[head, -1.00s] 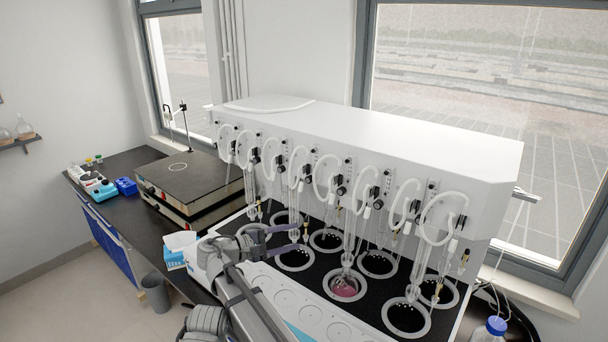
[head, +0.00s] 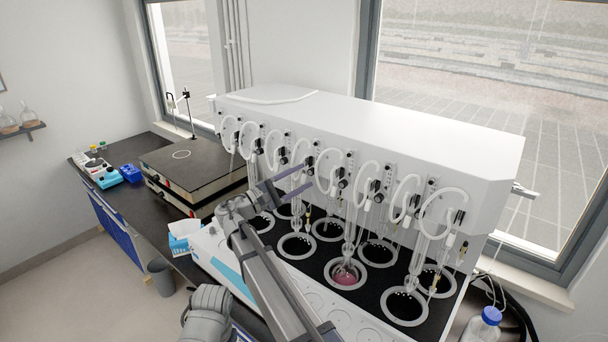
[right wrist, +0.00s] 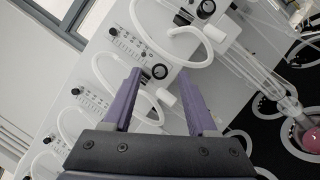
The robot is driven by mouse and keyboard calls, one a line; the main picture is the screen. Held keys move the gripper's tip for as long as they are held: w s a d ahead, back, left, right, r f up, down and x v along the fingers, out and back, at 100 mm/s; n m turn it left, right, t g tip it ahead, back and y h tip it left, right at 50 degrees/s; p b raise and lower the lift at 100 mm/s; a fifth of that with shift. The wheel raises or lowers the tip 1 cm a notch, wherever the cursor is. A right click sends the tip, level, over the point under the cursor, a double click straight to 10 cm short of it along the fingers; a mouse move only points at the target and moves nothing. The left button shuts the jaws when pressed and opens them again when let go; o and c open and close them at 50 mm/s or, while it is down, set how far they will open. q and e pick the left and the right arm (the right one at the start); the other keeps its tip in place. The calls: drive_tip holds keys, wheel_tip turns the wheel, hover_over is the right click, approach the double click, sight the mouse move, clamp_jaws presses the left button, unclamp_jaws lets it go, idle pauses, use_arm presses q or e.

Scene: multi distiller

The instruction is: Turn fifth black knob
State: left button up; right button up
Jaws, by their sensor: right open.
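A white distiller (head: 400,130) has a row of black knobs on its front panel, each beside a looped white tube. The fifth black knob (head: 342,182) from the left is near the middle of the row. My right gripper (head: 310,177) is open and empty, its purple fingers pointing at the panel around the fourth and fifth knobs. In the right wrist view, one black knob (right wrist: 160,71) appears between the fingertips (right wrist: 161,74). I see no contact, and the remaining gap is hard to judge.
Glass tubes hang below the panel over several ringed wells; one holds a flask of pink liquid (head: 345,275). A hotplate (head: 190,165) and a blue tissue box (head: 182,238) stand to the left. A blue-capped bottle (head: 487,325) is at the lower right.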

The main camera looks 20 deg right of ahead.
drive_tip(key=shift+x, duration=0.85)
clamp_jaws()
